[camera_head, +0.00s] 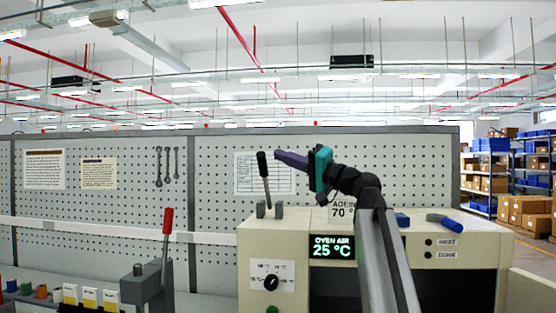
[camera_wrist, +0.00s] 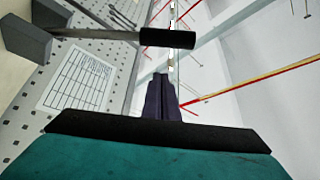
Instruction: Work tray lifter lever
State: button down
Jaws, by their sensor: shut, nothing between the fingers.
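A lever with a black grip (camera_head: 262,164) and a thin metal shaft stands between two grey bracket posts (camera_head: 278,210) on top of the cream oven (camera_head: 285,234). It leans slightly left. In the wrist view its black grip (camera_wrist: 152,36) lies across, just beyond my fingertips. My gripper (camera_head: 278,155), with purple fingers and a teal body, is at grip height, just right of the grip, pointing left. Its fingers (camera_wrist: 160,78) are shut together and empty. A small gap shows between fingertips and grip. A second lever with a red grip (camera_head: 167,221) stands on a grey block at left.
The oven display (camera_head: 332,246) reads 25 °C, with a black knob (camera_head: 271,283) to its left. A blue-handled tool (camera_head: 444,221) lies on the oven top at right. A pegboard (camera_head: 225,165) with a paper chart stands behind. Colored spools and cards sit at lower left.

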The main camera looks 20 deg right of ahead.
jog(key=v, duration=0.8)
jog(key=shift+s+d+f+b, duration=0.2)
jog(key=shift+d+f+b, duration=0.1)
jog(key=shift+b, duration=0.1)
